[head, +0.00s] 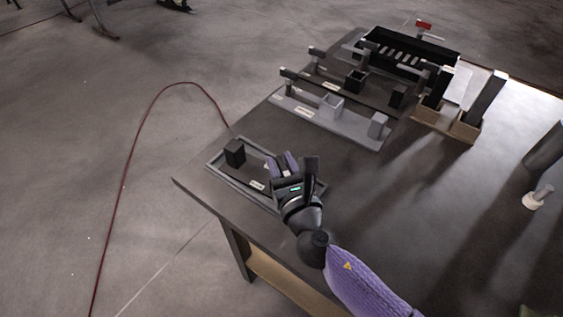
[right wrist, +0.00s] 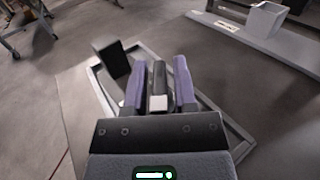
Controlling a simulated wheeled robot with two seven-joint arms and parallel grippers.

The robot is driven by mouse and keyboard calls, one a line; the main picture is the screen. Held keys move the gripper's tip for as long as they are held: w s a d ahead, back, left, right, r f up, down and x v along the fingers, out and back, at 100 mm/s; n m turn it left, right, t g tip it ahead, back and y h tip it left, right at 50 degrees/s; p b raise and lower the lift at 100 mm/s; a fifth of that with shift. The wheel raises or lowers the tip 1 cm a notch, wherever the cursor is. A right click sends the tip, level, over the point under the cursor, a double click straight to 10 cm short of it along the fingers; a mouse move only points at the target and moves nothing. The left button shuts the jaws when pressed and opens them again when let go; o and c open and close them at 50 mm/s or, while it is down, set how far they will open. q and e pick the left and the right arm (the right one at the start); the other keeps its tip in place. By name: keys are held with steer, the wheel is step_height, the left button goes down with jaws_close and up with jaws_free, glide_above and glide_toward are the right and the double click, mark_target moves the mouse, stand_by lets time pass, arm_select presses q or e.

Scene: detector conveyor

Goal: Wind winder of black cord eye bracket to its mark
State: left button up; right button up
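A black bracket-like fixture lies in a grey frame (head: 214,168) at the near left table corner. It has a black block (head: 235,153) at its left end, which also shows in the right wrist view (right wrist: 112,62). A white label (head: 257,185) is on its front. My right gripper (head: 283,163) is over the right part of this fixture. In the right wrist view its purple fingers (right wrist: 159,88) stand on either side of a dark upright piece with a pale end (right wrist: 158,103), likely the winder. I cannot tell whether they touch it. The mark is not discernible. My left gripper is out of view.
A grey fixture (head: 352,131) with an open box and a darker one (head: 340,84) stand behind. Further back are a black slotted bin (head: 440,52) and a cardboard-coloured holder (head: 457,129). The table's middle (head: 410,210) is bare. A red cable (head: 128,165) lies on the floor.

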jaws_close()
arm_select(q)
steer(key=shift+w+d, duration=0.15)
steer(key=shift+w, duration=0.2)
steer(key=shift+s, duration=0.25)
arm_select(e)
steer(key=shift+y, duration=0.3)
steer(key=shift+n+g+y, duration=0.4)
steer(key=shift+n+y, duration=0.3)
steer(key=shift+f+n+g+y+b, duration=0.1)
steer(key=shift+n+g+y+b, duration=0.5)
steer(key=shift+y, duration=0.4)
steer(key=n+g+y+b, duration=0.1)
steer(key=n+y, duration=0.1)
steer(key=n+g+y+b, duration=0.1)
steer(key=g+y+b, duration=0.1)
steer(key=shift+s+a+f+n+g, duration=0.1)
steer(key=shift+s+f+n+g, duration=0.05)
steer(key=shift+n+g, duration=0.2)
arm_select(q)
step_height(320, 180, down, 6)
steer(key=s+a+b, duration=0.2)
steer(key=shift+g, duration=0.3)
arm_select(e)
steer(key=shift+r+n+g+y, duration=0.2)
steer(key=shift+n+g+y, duration=0.75)
steer(key=shift+g, duration=0.2)
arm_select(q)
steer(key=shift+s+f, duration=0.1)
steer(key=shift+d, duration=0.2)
